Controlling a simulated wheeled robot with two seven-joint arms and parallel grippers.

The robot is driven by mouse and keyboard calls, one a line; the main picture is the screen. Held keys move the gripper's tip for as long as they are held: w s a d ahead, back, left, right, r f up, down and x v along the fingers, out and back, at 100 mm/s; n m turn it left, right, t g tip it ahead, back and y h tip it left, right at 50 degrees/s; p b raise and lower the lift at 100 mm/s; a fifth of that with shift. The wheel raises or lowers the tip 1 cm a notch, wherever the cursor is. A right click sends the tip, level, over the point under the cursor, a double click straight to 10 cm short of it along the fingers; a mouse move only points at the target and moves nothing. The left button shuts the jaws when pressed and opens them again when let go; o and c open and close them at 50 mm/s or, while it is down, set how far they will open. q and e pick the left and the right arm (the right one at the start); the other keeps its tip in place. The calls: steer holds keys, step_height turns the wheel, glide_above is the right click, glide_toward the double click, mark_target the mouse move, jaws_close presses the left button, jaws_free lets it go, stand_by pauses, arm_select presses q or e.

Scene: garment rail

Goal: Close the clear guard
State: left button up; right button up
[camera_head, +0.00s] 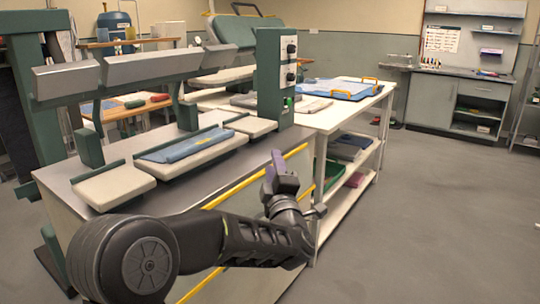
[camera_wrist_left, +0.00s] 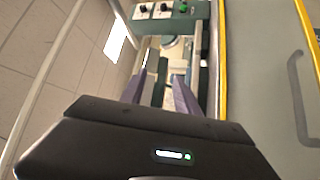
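A pale, see-through-looking panel with yellow edges (camera_head: 244,195) hangs along the front of the bench; it appears to be the clear guard, hanging down open. In the left wrist view this panel (camera_wrist_left: 262,85) lies to the right, with a grey bar handle (camera_wrist_left: 300,95) on it. My left gripper (camera_head: 279,168) is in front of the bench's right end, beside the panel's upper yellow edge. In the left wrist view its two purplish fingers (camera_wrist_left: 160,92) stand apart with nothing between them. Contact with the panel cannot be told. My right gripper is not in view.
The press has a grey bar (camera_head: 150,66), a green control post (camera_head: 274,80) and padded beds with blue cloth (camera_head: 186,146). A white shelved table (camera_head: 350,112) with a blue tray (camera_head: 343,88) stands to the right. The floor at right is clear.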

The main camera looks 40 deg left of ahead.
arm_select(q)
steer(key=x, duration=0.7)
steer(key=shift+w+a+p, duration=0.25)
steer(key=shift+w+p, duration=0.05)
steer(key=shift+p, duration=0.1)
steer(key=shift+c, duration=0.6)
jaws_close()
steer(key=c, duration=0.7)
jaws_free()
steer(key=o, duration=0.8)
